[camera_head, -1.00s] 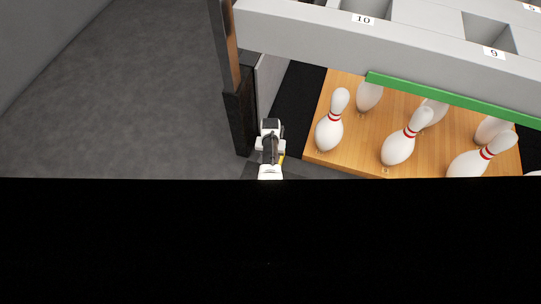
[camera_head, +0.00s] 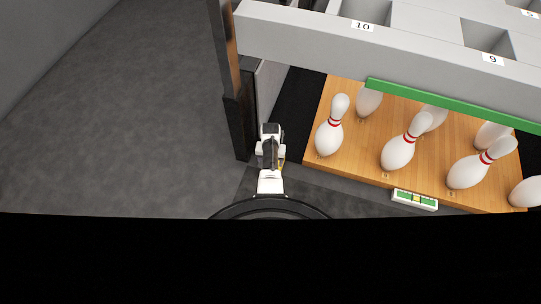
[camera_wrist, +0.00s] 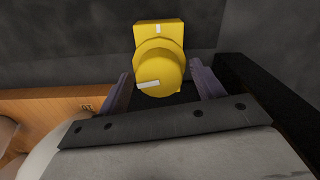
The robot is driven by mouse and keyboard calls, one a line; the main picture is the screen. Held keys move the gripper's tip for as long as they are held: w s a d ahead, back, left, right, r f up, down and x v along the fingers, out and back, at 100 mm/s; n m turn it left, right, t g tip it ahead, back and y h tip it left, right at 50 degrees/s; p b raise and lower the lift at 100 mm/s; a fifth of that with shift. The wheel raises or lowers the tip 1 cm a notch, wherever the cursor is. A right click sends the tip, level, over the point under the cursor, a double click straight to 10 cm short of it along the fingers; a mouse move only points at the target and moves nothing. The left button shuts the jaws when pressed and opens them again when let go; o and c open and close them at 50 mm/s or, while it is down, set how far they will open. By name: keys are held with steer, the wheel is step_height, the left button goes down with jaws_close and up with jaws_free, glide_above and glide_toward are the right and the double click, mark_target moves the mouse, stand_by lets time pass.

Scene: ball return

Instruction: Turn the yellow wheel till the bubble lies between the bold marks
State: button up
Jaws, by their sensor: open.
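The yellow wheel (camera_wrist: 168,62) shows in the wrist view as a round knob with a white mark on its face, in front of a yellow block with its own white mark. My gripper (camera_wrist: 160,72) is open, its two purple-grey fingers on either side of the wheel; I cannot tell whether they touch it. In the head view only a thin yellow sliver (camera_head: 281,164) shows beside my white wrist. The level (camera_head: 415,199), a pale bar with green parts and a yellowish middle, lies at the front edge of the pin deck. Its bubble and bold marks are too small to tell.
Several white pins (camera_head: 398,154) stand or lean on the wooden deck (camera_head: 355,165) at the right. A grey rack (camera_head: 400,45) with numbered compartments and a green strip (camera_head: 450,98) hang above it. A dark post (camera_head: 240,120) stands left of my arm. Open floor (camera_head: 120,130) lies further left.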

step_height(320, 180, up, 14)
steer(key=p, duration=0.4)
steer(key=shift+f, duration=0.25)
